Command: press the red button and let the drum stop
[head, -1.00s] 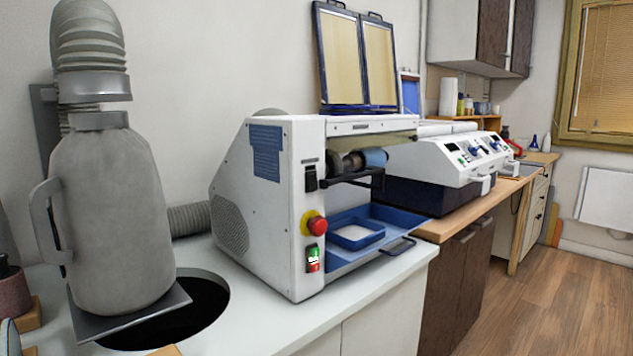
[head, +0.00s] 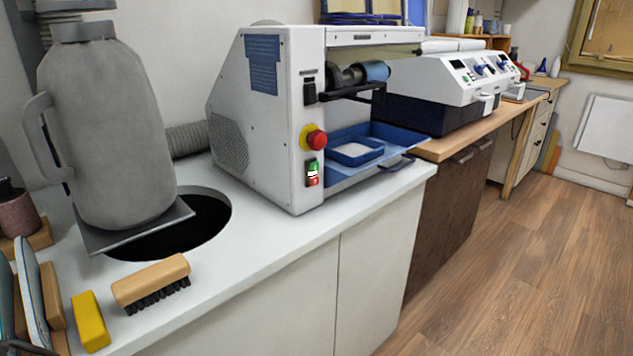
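The white grinding machine (head: 265,130) stands on the white counter in the head view. Its front panel carries a green and red switch; the red button (head: 313,181) is the lower half, below the green button (head: 312,167). A larger red mushroom knob (head: 316,140) on a yellow base sits just above the switch. The drum (head: 372,72), with a blue-grey surface, shows in the machine's opening; I cannot tell whether it is turning. My gripper is not in view.
A blue tray (head: 400,134) sits below the drum. A grey jug-like container (head: 105,130) stands by a round dark hole (head: 205,215) at left. A wooden brush (head: 150,282) and yellow block (head: 90,320) lie in front. Wood floor (head: 500,270) is free at right.

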